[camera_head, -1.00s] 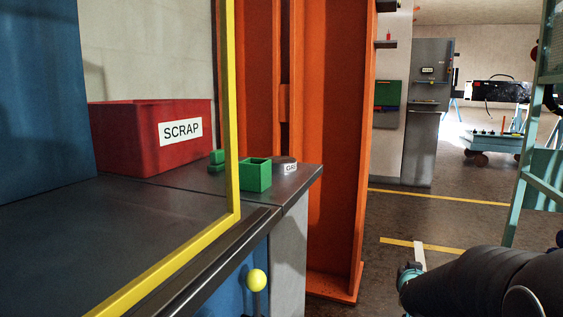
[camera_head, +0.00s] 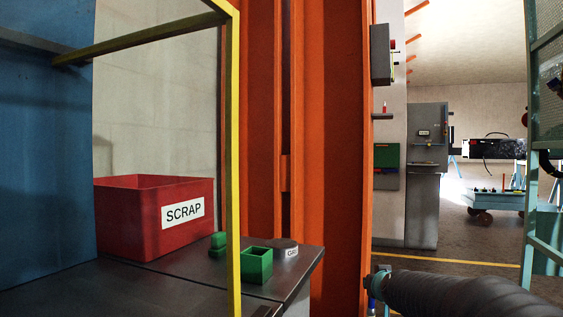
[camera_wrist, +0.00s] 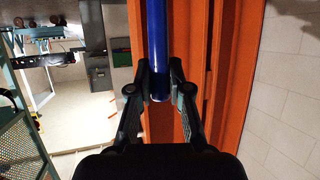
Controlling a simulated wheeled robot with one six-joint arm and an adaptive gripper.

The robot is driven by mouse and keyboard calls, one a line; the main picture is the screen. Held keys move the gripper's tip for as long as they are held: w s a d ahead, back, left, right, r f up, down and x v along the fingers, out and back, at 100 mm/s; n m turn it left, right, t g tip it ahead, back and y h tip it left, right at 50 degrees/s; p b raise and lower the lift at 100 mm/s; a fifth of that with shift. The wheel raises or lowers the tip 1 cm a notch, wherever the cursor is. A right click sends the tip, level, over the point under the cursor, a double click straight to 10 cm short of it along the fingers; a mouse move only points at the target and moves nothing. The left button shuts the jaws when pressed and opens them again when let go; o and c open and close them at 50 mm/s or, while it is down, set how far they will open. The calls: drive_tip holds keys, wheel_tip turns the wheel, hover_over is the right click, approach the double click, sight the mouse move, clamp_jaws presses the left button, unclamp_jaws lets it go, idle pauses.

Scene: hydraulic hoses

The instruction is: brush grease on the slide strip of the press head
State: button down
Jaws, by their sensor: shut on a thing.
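My gripper (camera_wrist: 159,68) is shut on a blue rod-like handle (camera_wrist: 157,40) in the wrist view. The handle runs up out of the frame, so its far end, and any bristles, cannot be seen. A tall orange steel frame (camera_head: 335,150) with upright ribs stands in the middle of the head view; its orange uprights (camera_wrist: 187,25) also show behind the handle in the wrist view. I cannot make out the slide strip or the press head.
A red SCRAP bin (camera_head: 140,220) and a green open box (camera_head: 256,265) stand on the dark bench (camera_head: 190,275). A yellow guard frame (camera_head: 234,150) rises in front. A teal mesh structure (camera_head: 545,130) is at the right. Open floor (camera_head: 455,242) lies between.

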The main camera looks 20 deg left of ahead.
drive_tip(key=s+a+r+n+g+y+p, duration=0.1)
drive_tip(key=s+a+r+n+y+p, duration=0.15)
drive_tip(key=a+r, duration=0.45)
drive_tip(key=s+a+r+n+g+y+p, duration=0.1)
drive_tip(key=s+a+r, duration=0.2)
drive_tip(key=r, duration=0.7)
drive_tip(key=s+a+r+n+g+y+p, duration=0.1)
drive_tip(key=s+a+r+n+y+p, duration=0.15)
drive_tip(key=a+r, duration=0.45)
drive_tip(key=s+a+r+n+g+y, duration=0.1)
drive_tip(key=s+a+r+g, duration=0.15)
drive_tip(key=s+r, duration=0.55)
drive_tip(key=shift+t, duration=0.45)
drive_tip(key=shift+a+f+b, duration=0.2)
drive_tip(key=shift+f+b, duration=1.5)
drive_tip(key=shift+f, duration=1.2)
drive_tip(key=shift+f+b, duration=0.65)
drive_tip(key=shift+f, duration=0.05)
drive_tip(key=shift+r, duration=0.15)
wheel_tip(320, 180, up, 7)
drive_tip(key=p, duration=0.5)
